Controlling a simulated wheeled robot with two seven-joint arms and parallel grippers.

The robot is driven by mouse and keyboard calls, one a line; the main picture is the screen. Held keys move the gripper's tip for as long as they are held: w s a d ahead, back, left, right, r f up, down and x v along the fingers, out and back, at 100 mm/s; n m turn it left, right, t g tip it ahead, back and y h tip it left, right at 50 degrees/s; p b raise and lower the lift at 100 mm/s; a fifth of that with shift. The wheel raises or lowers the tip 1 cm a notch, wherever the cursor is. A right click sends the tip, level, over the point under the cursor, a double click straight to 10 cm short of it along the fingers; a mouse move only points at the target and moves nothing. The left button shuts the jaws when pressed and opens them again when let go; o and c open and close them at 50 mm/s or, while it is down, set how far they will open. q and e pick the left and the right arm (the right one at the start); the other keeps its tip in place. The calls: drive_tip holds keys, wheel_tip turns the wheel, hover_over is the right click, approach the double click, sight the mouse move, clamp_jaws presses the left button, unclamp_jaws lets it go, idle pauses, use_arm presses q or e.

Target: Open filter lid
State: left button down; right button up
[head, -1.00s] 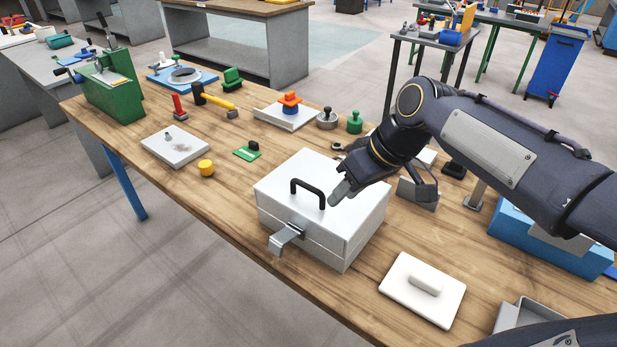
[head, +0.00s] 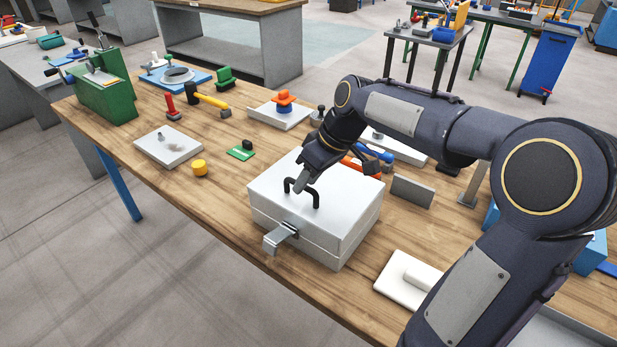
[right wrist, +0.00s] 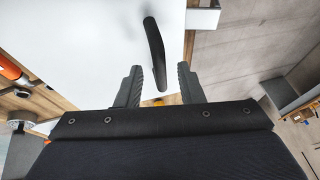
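The filter box is a white metal case (head: 340,235) with a flat lid (head: 272,182) lying closed on it. A black arched handle (head: 316,197) stands on the lid, and a metal latch tab (head: 280,238) sticks out from the front side. My right gripper (head: 302,182) is just above the lid at the handle. In the right wrist view my right gripper (right wrist: 159,78) has its two fingers apart with nothing held. The handle (right wrist: 155,50) lies ahead, lined up with the gap between the fingertips. My left gripper is not in view.
A white block with a grip (head: 403,278) lies right of the box, partly behind my right arm. A yellow cylinder (head: 200,168), a white plate (head: 168,147) and a hammer (head: 212,100) lie to the left. Wooden tabletop (head: 215,205) is clear front-left of the box.

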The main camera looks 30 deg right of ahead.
clamp_jaws()
drive_tip(key=shift+r, duration=0.15)
